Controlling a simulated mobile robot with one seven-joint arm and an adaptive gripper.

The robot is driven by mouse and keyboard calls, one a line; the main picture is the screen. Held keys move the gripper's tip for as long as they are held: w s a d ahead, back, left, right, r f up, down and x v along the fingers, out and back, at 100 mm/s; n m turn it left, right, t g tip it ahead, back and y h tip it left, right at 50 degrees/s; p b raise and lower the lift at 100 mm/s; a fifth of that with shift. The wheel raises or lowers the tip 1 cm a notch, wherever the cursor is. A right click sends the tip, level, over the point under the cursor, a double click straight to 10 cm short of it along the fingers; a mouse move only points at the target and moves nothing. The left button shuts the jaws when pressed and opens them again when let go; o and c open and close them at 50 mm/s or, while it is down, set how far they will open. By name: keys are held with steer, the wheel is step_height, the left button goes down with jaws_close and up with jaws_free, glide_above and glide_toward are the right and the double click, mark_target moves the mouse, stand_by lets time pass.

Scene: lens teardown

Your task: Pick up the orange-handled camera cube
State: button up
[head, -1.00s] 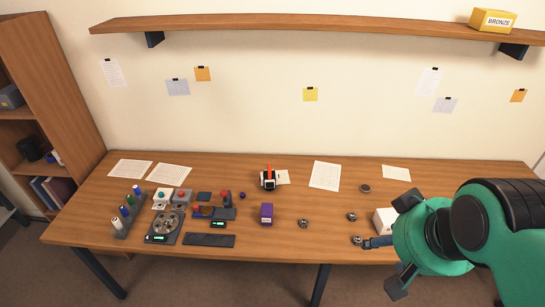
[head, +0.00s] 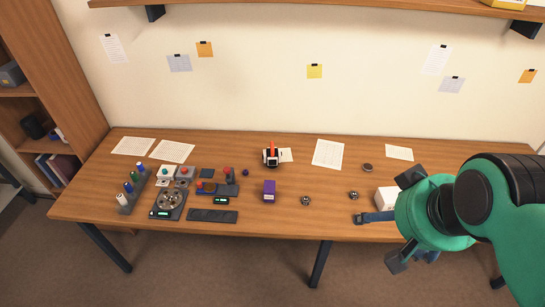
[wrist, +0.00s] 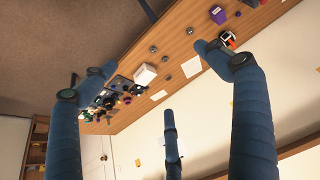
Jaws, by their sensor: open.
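The camera cube (head: 271,158), a small black and white block with an upright orange handle, stands on the wooden table (head: 300,222) near the middle back. It also shows in the wrist view (wrist: 228,40), close beyond one fingertip. My gripper (head: 385,222) is at the right front of the table, well to the right of the cube and apart from it. In the wrist view my gripper (wrist: 148,82) has its three blue fingers spread wide with nothing between them. Its green body hides part of the table's right end.
A white box (head: 386,199) stands right beside my gripper. A purple box (head: 269,190) stands in front of the cube. Small round parts (head: 306,201) lie between. Trays and tools (head: 169,204) fill the left side. Papers (head: 328,154) lie at the back; a shelf (head: 300,5) hangs above.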

steer(key=w+a+r+p, duration=0.1)
steer(key=w+a+r, duration=0.1)
steer(key=w, duration=0.8)
steer(key=w+a+r+p, duration=0.1)
steer(key=w+a+r, duration=0.1)
steer(key=w, duration=0.7)
steer(key=n+g+p, duration=0.1)
steer(key=g+p, duration=0.1)
steer(key=p, duration=0.2)
glide_above(272, 146)
steer(key=s, duration=0.2)
step_height(272, 146, down, 33)
steer(key=shift+s+d+f, duration=0.2)
steer(key=shift+x, duration=4.25)
